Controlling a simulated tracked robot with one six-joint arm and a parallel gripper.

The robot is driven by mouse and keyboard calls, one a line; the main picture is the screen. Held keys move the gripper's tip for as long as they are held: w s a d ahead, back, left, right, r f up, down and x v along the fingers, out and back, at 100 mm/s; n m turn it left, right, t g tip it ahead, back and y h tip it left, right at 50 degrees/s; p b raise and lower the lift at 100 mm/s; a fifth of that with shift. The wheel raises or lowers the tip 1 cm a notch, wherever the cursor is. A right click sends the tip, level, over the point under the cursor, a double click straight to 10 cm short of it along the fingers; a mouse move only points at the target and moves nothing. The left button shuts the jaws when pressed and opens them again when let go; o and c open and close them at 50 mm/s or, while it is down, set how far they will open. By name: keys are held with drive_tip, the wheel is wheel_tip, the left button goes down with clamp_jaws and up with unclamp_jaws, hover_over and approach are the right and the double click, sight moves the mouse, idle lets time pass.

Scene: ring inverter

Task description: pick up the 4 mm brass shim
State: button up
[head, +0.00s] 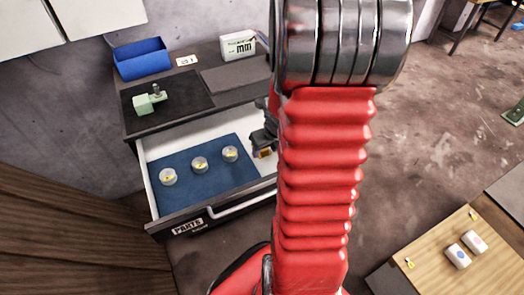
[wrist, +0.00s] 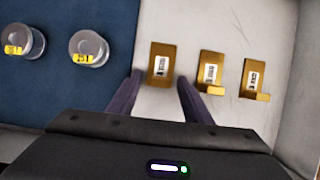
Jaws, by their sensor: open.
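Three brass shims lie in a row on the pale drawer floor in the wrist view: a left one (wrist: 160,58), a middle one (wrist: 207,66) and a right one (wrist: 255,80). Each has a small white label with dark marks, too small to read, so I cannot tell which is 4 mm. The middle and right ones show a bent lip at the near end. My gripper (wrist: 160,78) is open. Its fingertips show on either side of the left shim's near end; contact is not clear. In the head view, my arm hides most of my gripper and the shims.
The open drawer (head: 228,208) has a blue mat (head: 205,185) with several clear round containers, one (head: 168,177) at the left. Its light wall (wrist: 309,75) stands right of the shims. On the cabinet top are a blue bin (head: 142,58) and a green clamp-like tool (head: 148,104).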

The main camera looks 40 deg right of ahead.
sight(265, 150)
clamp_jaws()
idle(0.5)
drive_tip(key=shift+r, duration=0.2)
wheel_tip(265, 150, up, 10)
drive_tip(key=shift+f, duration=0.15)
idle(0.6)
idle(0.5)
